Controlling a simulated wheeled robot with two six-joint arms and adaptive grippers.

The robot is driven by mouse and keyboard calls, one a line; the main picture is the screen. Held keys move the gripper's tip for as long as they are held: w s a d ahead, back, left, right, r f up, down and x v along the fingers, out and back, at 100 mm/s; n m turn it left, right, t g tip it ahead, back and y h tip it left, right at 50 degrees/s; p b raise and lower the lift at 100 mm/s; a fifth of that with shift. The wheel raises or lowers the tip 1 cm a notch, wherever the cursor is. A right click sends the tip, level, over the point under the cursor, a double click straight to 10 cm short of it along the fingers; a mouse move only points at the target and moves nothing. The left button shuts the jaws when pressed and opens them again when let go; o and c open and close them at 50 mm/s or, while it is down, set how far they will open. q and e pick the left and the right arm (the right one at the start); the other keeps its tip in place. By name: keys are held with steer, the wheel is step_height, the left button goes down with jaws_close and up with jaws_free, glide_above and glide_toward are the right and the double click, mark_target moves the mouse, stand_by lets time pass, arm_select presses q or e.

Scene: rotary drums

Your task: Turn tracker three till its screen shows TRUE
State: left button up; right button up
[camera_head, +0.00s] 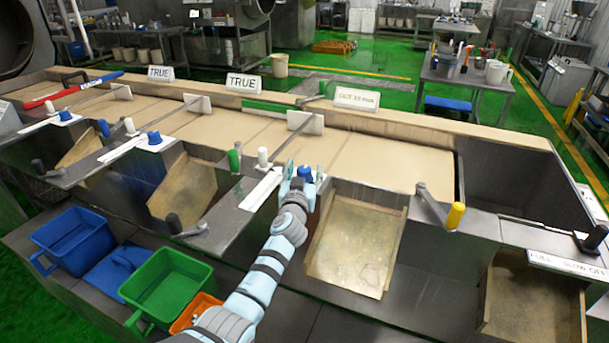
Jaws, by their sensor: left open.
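The third screen (357,98), the rightmost small white sign on the back ledge, shows small text that looks like "OUT 10 MM". The first screen (160,73) and second screen (241,82) read TRUE. A blue knob (305,172), which looks like tracker three's, stands on the third divider beside a white peg (263,157). My left gripper (304,177) is open at this blue knob, with its fingertips on either side of it. I cannot tell whether they touch it. My right gripper is not in view.
Matching blue knobs (154,137) and (65,116) stand on the dividers to the left. Blue (73,240) and green (165,285) bins sit at front left.

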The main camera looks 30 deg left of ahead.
arm_select(q)
steer(key=shift+w+a+r, duration=0.1)
steer(key=shift+w+a, duration=0.05)
steer(key=shift+w, duration=0.2)
steer(key=c, duration=1.2)
steer(key=shift+o, duration=0.2)
steer(key=m+h+p, duration=0.1)
steer(key=h+p, duration=0.1)
steer(key=p, duration=0.1)
steer(key=m+h+p, duration=0.2)
steer(key=h+p, duration=0.1)
steer(key=shift+a+r+m+t+h+p, duration=0.1)
steer(key=shift+r+m+t+h+p, duration=0.1)
steer(key=shift+m+t+h+p, duration=0.15)
steer(key=shift+f+m+h, duration=0.1)
steer(key=shift+m+h, duration=0.25)
steer(key=shift+h, duration=0.2)
steer(key=shift+f+m+h, duration=0.15)
steer(key=shift+m+h, duration=0.15)
steer(key=shift+h, duration=0.2)
steer(key=shift+w+f+m+h+b, duration=0.1)
steer(key=shift+f+m+h+b, duration=0.05)
steer(key=shift+m+h+b, duration=0.65)
steer(key=shift+m+g+h+b, duration=0.45)
steer(key=shift+h+b, duration=0.25)
steer(key=shift+h, duration=0.3)
